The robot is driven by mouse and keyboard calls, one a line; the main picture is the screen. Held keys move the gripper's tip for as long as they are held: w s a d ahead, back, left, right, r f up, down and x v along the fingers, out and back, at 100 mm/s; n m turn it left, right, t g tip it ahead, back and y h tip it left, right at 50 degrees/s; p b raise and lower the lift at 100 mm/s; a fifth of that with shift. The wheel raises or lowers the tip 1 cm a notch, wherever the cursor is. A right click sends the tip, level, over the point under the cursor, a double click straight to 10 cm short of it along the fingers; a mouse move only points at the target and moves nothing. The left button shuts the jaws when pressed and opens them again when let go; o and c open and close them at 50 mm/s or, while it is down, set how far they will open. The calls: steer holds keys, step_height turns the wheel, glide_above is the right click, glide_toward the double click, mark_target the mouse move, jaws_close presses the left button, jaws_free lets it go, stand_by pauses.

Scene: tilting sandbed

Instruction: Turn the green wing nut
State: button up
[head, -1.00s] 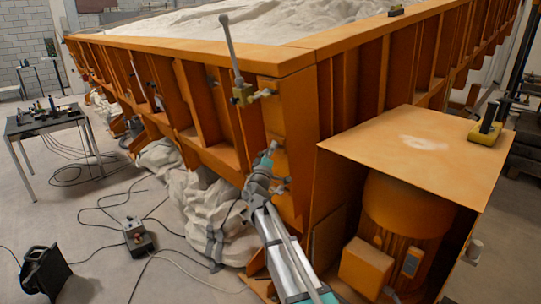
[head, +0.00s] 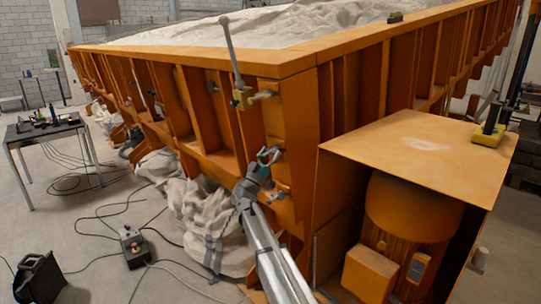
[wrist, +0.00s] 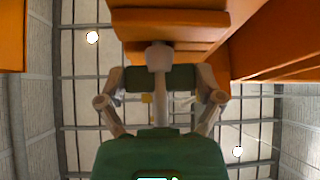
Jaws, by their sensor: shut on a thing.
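In the wrist view the green wing nut (wrist: 136,79) shows as a dark green bar between my two fingertips. A pale grey stud with a rounded end stands in front of its middle. My gripper (wrist: 160,82) is shut on the wing nut, one grey finger at each outer end. In the head view my gripper (head: 269,156) reaches up to the orange side wall of the sandbed (head: 297,150), close to its near corner. The wing nut is too small to make out there.
A grey lever (head: 230,50) on a yellow clamp (head: 241,97) stands above my gripper. Another grey fitting (head: 276,195) is just below it. The orange motor cover (head: 415,150) juts out at right. White sacks (head: 215,235) and cables lie at left.

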steer(key=shift+m+g+h, duration=0.5)
steer(key=shift+m, duration=0.2)
steer(key=o, duration=0.9)
steer(key=shift+c, duration=0.2)
steer(key=shift+n+t+y, duration=0.3)
steer(key=shift+n, duration=0.2)
